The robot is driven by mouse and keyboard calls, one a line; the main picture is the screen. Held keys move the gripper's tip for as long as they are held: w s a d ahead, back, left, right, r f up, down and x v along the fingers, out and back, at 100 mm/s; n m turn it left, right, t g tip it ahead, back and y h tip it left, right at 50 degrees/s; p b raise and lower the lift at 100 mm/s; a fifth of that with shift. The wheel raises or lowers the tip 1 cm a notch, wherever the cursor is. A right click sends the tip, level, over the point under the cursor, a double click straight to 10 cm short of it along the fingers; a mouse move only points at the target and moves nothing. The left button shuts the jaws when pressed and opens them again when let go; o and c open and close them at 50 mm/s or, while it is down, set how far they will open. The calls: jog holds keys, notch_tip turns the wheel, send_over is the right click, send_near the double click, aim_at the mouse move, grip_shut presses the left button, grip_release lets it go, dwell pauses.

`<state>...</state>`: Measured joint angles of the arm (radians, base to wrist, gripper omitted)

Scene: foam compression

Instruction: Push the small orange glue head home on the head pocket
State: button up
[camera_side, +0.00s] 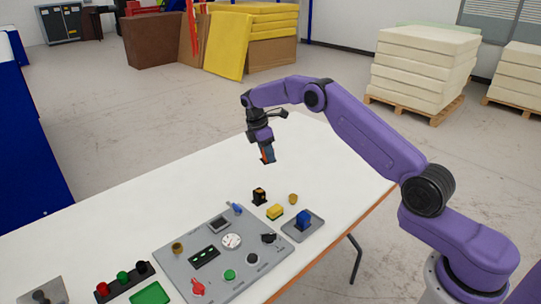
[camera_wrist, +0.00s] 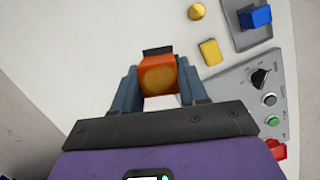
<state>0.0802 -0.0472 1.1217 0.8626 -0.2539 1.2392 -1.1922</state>
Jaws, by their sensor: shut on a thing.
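My gripper (camera_side: 267,158) is above the white table, shut on the small orange glue head (camera_wrist: 158,77). In the wrist view the head sits between both fingers, with a round tan face toward the camera. In the side view only a little orange shows at the fingertips. A small black block (camera_side: 259,197) with an orange-brown mark stands on the table below my gripper, clearly apart from it. It may bear the head pocket; I cannot tell. In the wrist view a dark edge (camera_wrist: 157,51) shows just beyond the head, perhaps this block, mostly hidden.
A yellow block (camera_side: 275,212), a brass knob (camera_side: 293,198) and a grey tray (camera_side: 289,229) with a blue block (camera_side: 303,219) stand close by. A grey control panel (camera_side: 180,255) with knobs and a gauge lies nearer the camera. The table's far part is clear.

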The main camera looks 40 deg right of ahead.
jog(key=s+a+m+y, duration=0.2)
jog(key=a+m+y, duration=0.3)
jog(key=a+m, duration=2.2)
jog(key=shift+d+f+m+t, duration=0.15)
jog(key=shift+d+f+m, duration=0.75)
jog(key=shift+f, duration=0.95)
jog(key=shift+d+f+m+t, duration=0.1)
jog(key=shift+d+f+m, duration=0.75)
jog(key=shift+f, duration=1)
jog(key=shift+d+f+m+t, duration=0.15)
jog(key=shift+d+f+m, duration=0.75)
jog(key=shift+f, duration=0.95)
jog(key=shift+x, duration=0.75)
jog(key=o, duration=1.2)
jog(key=shift+o, duration=0.2)
